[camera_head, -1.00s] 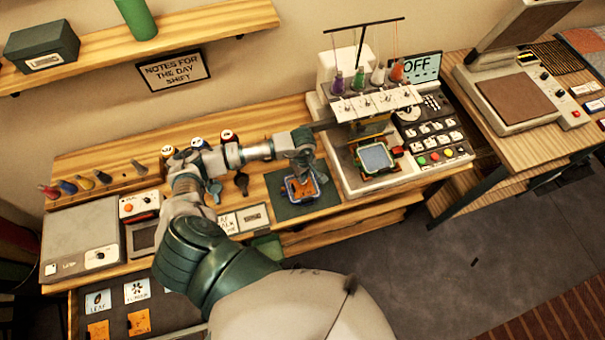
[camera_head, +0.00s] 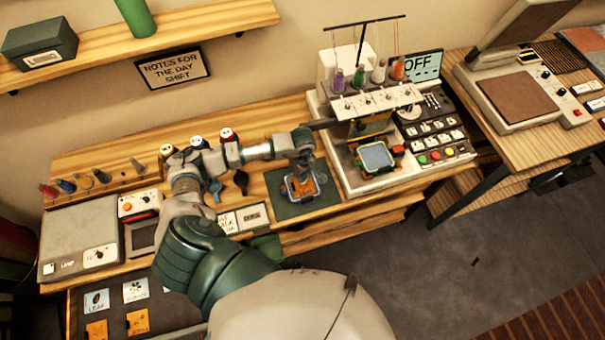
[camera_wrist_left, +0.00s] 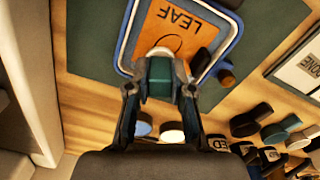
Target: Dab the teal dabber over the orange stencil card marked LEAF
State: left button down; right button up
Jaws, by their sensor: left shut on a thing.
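The orange stencil card marked LEAF (camera_wrist_left: 180,25) lies inside a blue-rimmed frame on a dark green mat. In the head view the card (camera_head: 301,187) is small, below my left gripper (camera_head: 305,163). In the left wrist view my left gripper (camera_wrist_left: 160,92) is shut on the teal dabber (camera_wrist_left: 159,78). My right gripper is not in view.
The embroidery machine (camera_head: 375,110) stands just right of the mat (camera_head: 287,207). Several dark and blue-grey handled tools (camera_wrist_left: 252,120) lie near the frame in the wrist view. A white DONE card (camera_wrist_left: 303,68) lies beside the mat.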

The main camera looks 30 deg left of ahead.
pick_arm(q)
jog(key=shift+f, duration=0.15)
dwell(1.1)
jog(key=shift+r+p, duration=0.55)
jog(key=shift+r, duration=0.8)
jog(key=shift+r+p, duration=1.15)
jog(key=shift+r, duration=1.15)
jog(key=shift+f, duration=0.15)
jog(key=f+b, duration=0.1)
jog(key=f, duration=0.1)
jog(key=s+f+b, duration=0.1)
jog(key=f+b, duration=0.3)
jog(key=shift+s+a, duration=0.15)
jog(key=shift+s, duration=0.1)
jog(key=shift+f+b, duration=0.15)
jog(key=shift+b, duration=0.3)
jog(key=shift+s+f+b, duration=0.1)
jog(key=shift+f+b, duration=0.2)
jog(key=shift+b, duration=0.5)
dwell(0.9)
